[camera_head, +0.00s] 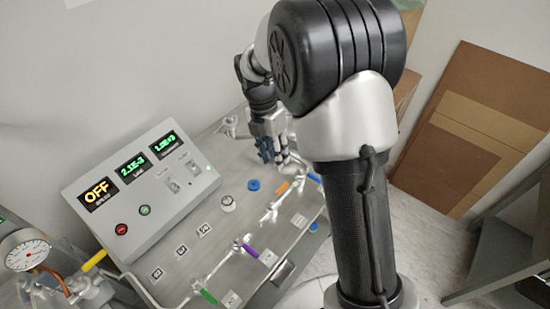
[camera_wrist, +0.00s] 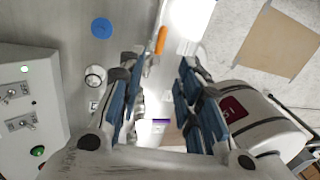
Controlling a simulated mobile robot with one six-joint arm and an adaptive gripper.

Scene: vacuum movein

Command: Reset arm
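My arm reaches up and over the metal panel in the head view. My gripper (camera_head: 272,150) hangs above the back right part of the panel (camera_head: 222,165), pointing down. In the wrist view my gripper (camera_wrist: 162,95) shows its blue-padded fingers well apart, with nothing held between them. Below the gap lie the panel's pipework and an orange valve handle (camera_wrist: 161,40). The fingers appear apart from the panel, though the exact height is hard to tell.
A control box (camera_head: 143,190) reads OFF, 2.1E-3 and 1.5E+3. The panel bears blue discs (camera_head: 253,185), purple (camera_head: 250,251) and green (camera_head: 208,297) handles. A pressure gauge (camera_head: 25,251) is at left. Brown boards (camera_head: 478,125) lean on the right wall, beside a dark shelf (camera_head: 510,240).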

